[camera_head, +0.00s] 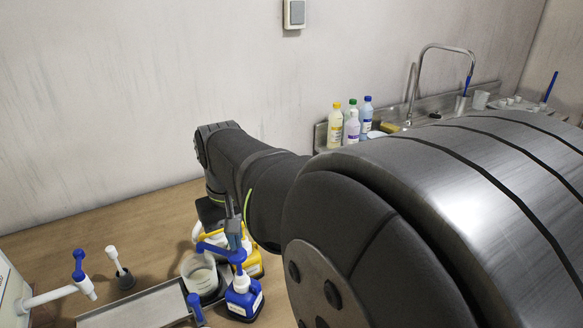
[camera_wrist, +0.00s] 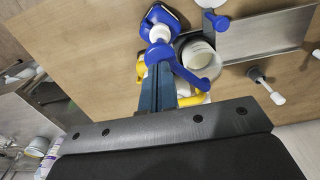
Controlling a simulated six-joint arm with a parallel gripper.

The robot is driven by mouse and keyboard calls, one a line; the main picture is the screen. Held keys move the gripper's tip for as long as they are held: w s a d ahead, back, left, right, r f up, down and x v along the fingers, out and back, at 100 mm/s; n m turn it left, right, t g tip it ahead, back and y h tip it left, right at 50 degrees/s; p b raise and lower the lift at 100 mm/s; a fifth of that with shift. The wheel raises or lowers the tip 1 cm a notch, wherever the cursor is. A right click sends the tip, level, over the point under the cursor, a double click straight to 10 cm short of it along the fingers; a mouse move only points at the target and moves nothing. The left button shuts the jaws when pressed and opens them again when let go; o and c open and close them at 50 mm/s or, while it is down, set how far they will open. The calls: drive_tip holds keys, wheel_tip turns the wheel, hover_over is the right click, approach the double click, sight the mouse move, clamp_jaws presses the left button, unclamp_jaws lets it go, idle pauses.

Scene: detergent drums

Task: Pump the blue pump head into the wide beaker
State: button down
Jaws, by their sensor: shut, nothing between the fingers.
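The blue pump head (camera_head: 238,256) sits on a blue drum (camera_head: 243,300) with a white label. Its spout points left, over the mouth of a wide whitish beaker (camera_head: 199,274). The wrist view also shows the pump head (camera_wrist: 158,53), the drum (camera_wrist: 160,18) and the beaker (camera_wrist: 197,55), with the spout reaching across the beaker's edge. My gripper (camera_head: 234,244) is shut and empty, its fingertips (camera_wrist: 158,66) right at the top of the pump head. Whether they touch it, I cannot tell. The beaker's contents are not clear.
A yellow drum (camera_head: 254,268) stands close behind the blue one, partly hidden. A metal tray (camera_head: 140,310) lies front left, with a blue-handled item (camera_head: 195,306) at its edge. A white stick in a dark holder (camera_head: 120,272) and a blue-topped tap (camera_head: 79,265) stand left. Bottles (camera_head: 352,125) stand beside the sink.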

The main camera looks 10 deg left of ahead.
sight(237, 253)
idle(2.2)
drive_tip(key=shift+f, duration=0.1)
idle(0.4)
drive_tip(key=shift+f, duration=2.7)
drive_tip(key=shift+r, duration=2.85)
wheel_tip(237, 253, up, 6)
